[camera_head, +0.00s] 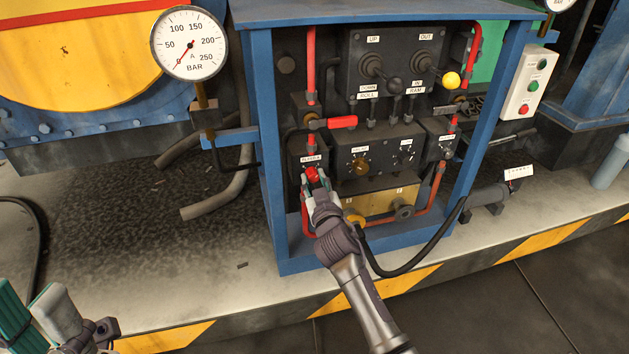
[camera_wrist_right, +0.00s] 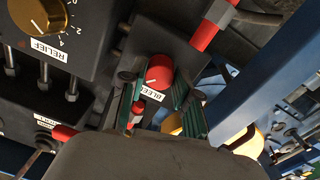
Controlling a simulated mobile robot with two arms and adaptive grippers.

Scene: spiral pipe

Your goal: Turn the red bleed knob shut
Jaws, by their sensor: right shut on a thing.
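The red bleed knob (camera_head: 313,174) is on a small dark block labelled BLEED at the left of the valve panel in the blue frame. It also shows in the right wrist view (camera_wrist_right: 159,71), with a white pointer line on its face. My right gripper (camera_head: 314,181) is shut on this knob, its teal-padded fingers on either side of it. The fingers cover part of the block and the knob's sides. My left gripper (camera_head: 40,308) is at the lower left corner, away from the panel and partly cut off.
A brass RELIEF knob (camera_head: 358,163) sits right of the bleed block. A red-handled valve (camera_head: 341,122) is just above. Two levers (camera_head: 393,84) stand on the upper block. The blue frame post (camera_head: 272,160) is close on the left. A black hose (camera_head: 430,252) loops at the right.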

